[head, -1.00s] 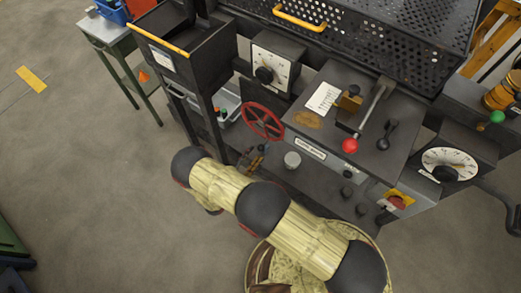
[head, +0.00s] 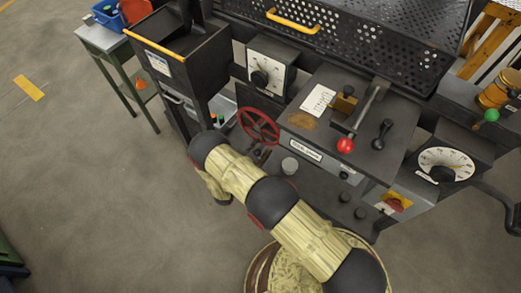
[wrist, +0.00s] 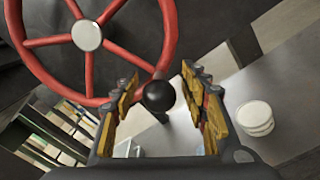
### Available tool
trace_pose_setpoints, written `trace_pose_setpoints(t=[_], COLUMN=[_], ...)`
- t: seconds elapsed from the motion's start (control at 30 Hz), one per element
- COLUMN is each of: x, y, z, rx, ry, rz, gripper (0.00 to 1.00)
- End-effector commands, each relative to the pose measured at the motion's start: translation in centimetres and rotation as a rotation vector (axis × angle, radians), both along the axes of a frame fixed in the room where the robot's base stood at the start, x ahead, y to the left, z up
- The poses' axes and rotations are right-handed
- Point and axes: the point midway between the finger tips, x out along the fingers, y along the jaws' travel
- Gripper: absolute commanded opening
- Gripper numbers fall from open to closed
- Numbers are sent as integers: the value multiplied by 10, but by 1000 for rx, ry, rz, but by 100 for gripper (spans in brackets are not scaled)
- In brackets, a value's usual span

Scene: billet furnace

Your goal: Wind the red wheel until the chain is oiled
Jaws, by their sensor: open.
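The red wheel (head: 258,126) is a spoked handwheel on the front of the dark machine, left of the control panel. In the wrist view the red wheel (wrist: 89,68) fills the upper left, with a silver hub and a black knob (wrist: 159,96) at its lower right rim. My gripper (wrist: 157,92) is open, its two yellow-padded fingers on either side of the knob in the picture. I cannot tell whether either finger touches it. In the head view my arm hides most of the gripper. No chain can be made out.
A red-knobbed lever (head: 345,145) and a small black lever (head: 382,134) stand on the panel right of the wheel. Open floor (head: 90,200) lies left.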

Motion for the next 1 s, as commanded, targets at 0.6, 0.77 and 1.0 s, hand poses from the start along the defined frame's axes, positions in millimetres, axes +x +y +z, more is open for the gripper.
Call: trace_pose_setpoints(t=[0.6,0.77,1.0], x=[1,1,1], y=[-1,-1,-1], z=[0,0,0], rx=[0,0,0], ry=[0,0,0], rz=[0,0,0], gripper=[25,16,2])
